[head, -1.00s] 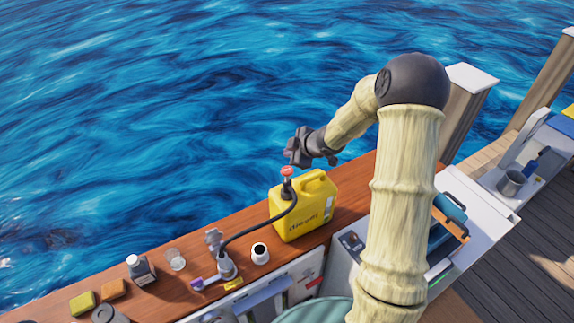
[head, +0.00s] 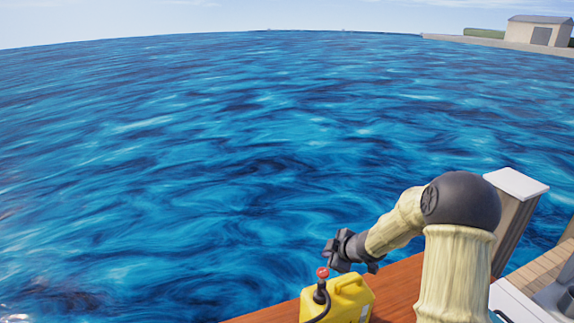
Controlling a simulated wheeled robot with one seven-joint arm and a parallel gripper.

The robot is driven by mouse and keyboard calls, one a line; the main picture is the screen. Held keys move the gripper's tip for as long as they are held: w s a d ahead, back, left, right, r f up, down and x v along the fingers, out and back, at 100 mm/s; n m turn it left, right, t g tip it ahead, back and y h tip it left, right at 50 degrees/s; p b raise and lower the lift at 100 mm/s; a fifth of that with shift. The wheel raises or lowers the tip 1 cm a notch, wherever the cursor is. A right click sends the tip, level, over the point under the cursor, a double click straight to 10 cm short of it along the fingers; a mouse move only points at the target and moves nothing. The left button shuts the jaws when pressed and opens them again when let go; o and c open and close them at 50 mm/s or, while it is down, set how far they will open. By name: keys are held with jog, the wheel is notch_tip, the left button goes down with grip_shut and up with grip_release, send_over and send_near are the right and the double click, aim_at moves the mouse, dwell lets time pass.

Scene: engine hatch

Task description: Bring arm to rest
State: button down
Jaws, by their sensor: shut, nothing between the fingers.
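My arm (head: 455,260) rises at the lower right of the head view and bends at a dark elbow. Its forearm points left and down. My gripper (head: 332,252) is small in the picture, shut and empty, just above the red-topped black pump head of the yellow jerrycan. I cannot tell whether it touches the pump head.
The yellow jerrycan (head: 352,300) stands on the wooden counter (head: 399,287), with a black hose at its cap. A white-capped post (head: 515,205) stands close behind my elbow. Open water fills the left and middle. A shed (head: 535,32) is far off.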

jog(key=s+a+f+m+g+h+b, duration=0.1)
jog(key=s+m+g+h+b, duration=0.3)
jog(key=s+m, duration=1)
jog(key=s+g+b, duration=0.1)
jog(key=s+b, duration=0.2)
jog(key=s, duration=1.1)
jog(key=shift+s+f+m+b, duration=0.2)
jog(key=shift+f+m+b, duration=0.1)
jog(key=shift+f+b, duration=0.1)
dwell(0.7)
